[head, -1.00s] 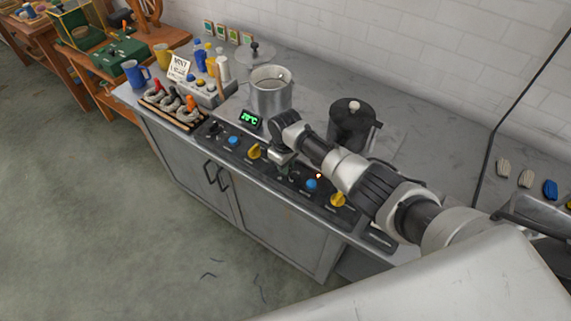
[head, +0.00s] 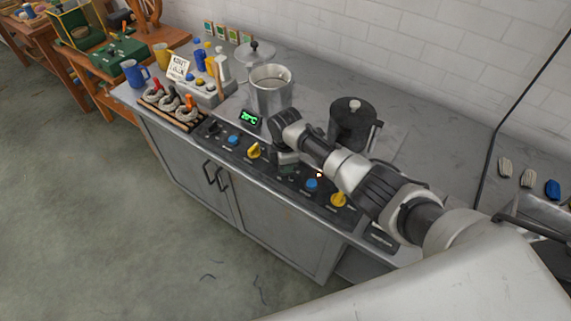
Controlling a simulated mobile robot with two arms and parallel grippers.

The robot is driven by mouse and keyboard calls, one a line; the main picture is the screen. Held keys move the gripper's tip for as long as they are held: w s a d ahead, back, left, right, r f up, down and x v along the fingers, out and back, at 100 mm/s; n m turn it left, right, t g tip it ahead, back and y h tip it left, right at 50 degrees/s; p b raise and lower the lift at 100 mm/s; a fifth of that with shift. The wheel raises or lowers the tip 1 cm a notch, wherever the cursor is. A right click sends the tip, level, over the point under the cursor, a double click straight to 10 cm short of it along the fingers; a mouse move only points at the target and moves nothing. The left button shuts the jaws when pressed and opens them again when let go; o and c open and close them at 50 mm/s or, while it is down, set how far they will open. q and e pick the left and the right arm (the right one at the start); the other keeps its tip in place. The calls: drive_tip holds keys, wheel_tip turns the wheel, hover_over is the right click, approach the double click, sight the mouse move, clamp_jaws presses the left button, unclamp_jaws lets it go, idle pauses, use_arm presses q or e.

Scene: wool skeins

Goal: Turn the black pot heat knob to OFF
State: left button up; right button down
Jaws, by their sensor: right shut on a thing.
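The black pot (head: 353,122) stands with its lid on at the back right of the steel counter. Along the counter's front runs a dark control panel (head: 272,167) with knobs in two groups. My right gripper (head: 286,164) points down at the panel, left of the right-hand blue knob (head: 311,184) and yellow knob (head: 338,199). It is shut on a knob that its fingers hide, in the place of the black pot's heat knob. The knob's pointer and label cannot be read. A small light (head: 319,175) glows beside my arm. My left gripper is out of view.
An open steel pot (head: 270,90) stands just behind my right gripper, near a green temperature display (head: 250,119). The left knob group has a black, a blue (head: 233,139) and a yellow knob (head: 253,151). A rack of grey skeins (head: 172,107) lies at the left.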

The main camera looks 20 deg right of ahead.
drive_tip(key=n, duration=0.4)
drive_tip(key=shift+n+b, duration=0.3)
drive_tip(key=shift+b, duration=0.1)
drive_tip(key=shift+r+n+b, duration=0.1)
drive_tip(key=shift+n+b, duration=0.25)
drive_tip(key=shift+n, duration=1.55)
drive_tip(key=c, duration=1.1)
unclamp_jaws()
wheel_tip(320, 180, up, 11)
drive_tip(key=shift+f+b, duration=0.1)
drive_tip(key=shift+b, duration=0.55)
